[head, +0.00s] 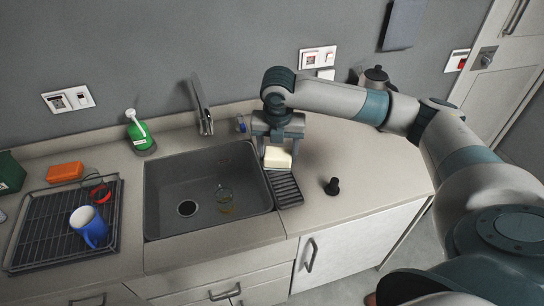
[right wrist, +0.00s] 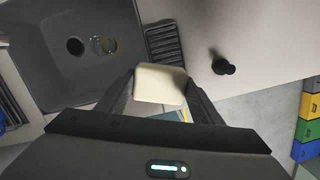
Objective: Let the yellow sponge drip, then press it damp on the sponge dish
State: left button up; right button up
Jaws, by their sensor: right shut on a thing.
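My right gripper (head: 278,146) is shut on the pale yellow sponge (head: 277,157). The sponge is held over the far end of the dark ribbed sponge dish (head: 285,188), to the right of the sink. In the right wrist view the sponge (right wrist: 160,83) sits between the two fingers, and the ribbed dish (right wrist: 163,45) shows just beyond it. I cannot tell whether the sponge touches the dish. Whether it drips is too small to see. My left gripper is not in view.
The grey sink (head: 163,187) holds a clear glass (head: 223,195). A small black stopper (head: 332,186) stands on the counter right of the dish. A drying rack (head: 45,235) with a blue mug (head: 88,228) is at the left. The right counter is mostly clear.

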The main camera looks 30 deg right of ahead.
jog(key=d+n, duration=0.1)
jog(key=d+n+p, duration=0.1)
jog(key=n, duration=0.1)
jog(key=w+d+r+n, duration=0.1)
jog(key=shift+w+d+r+y, duration=0.1)
jog(key=shift+d+y, duration=0.05)
jog(key=shift+y, duration=0.15)
jog(key=shift+f, duration=0.2)
send_over(284, 184)
jog(key=shift+f, duration=3.25)
notch_tip(284, 184, down, 3)
jog(key=shift+r+b, duration=0.1)
jog(key=shift+b, duration=0.95)
jog(key=shift+f+b, duration=1.55)
jog(key=shift+b, duration=0.05)
jog(key=shift+f, duration=0.75)
jog(key=shift+s+a+f+p, duration=0.2)
jog(key=shift+p, duration=0.2)
jog(key=shift+d+p, duration=0.1)
jog(key=shift+p, duration=0.35)
